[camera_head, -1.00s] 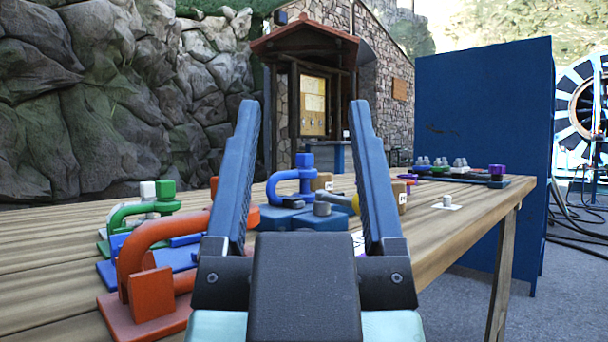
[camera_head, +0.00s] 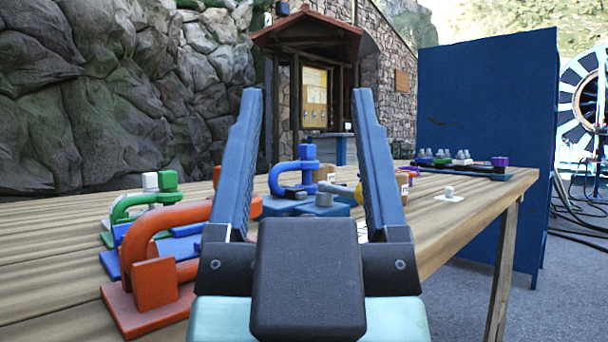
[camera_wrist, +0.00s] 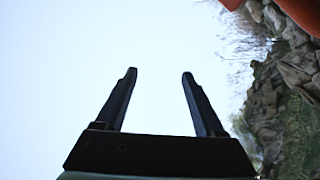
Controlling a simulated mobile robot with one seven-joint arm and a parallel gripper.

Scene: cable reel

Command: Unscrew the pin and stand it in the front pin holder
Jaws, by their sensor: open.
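My gripper (camera_head: 305,92) is open and empty, its two blue fingers pointing up and away in the head view. It also shows open in the wrist view (camera_wrist: 160,73), against pale sky. Beyond the fingers, a blue shackle (camera_head: 276,178) stands on a blue base (camera_head: 305,210), framed between them but well apart. An upright blue pin (camera_head: 308,153) with a wide head passes through the shackle's end. A short grey cylinder (camera_head: 324,199) stands on the same base. I cannot tell which piece is the front pin holder. My gripper hides the near part of the table.
A large orange shackle (camera_head: 150,240) stands close to the left of my gripper. Green (camera_head: 168,180) and white (camera_head: 150,181) shackle parts lie behind it. The wooden table (camera_head: 450,225) is mostly bare at right; a tray of small parts (camera_head: 465,170) lies farther back. A blue panel (camera_head: 485,150) stands behind.

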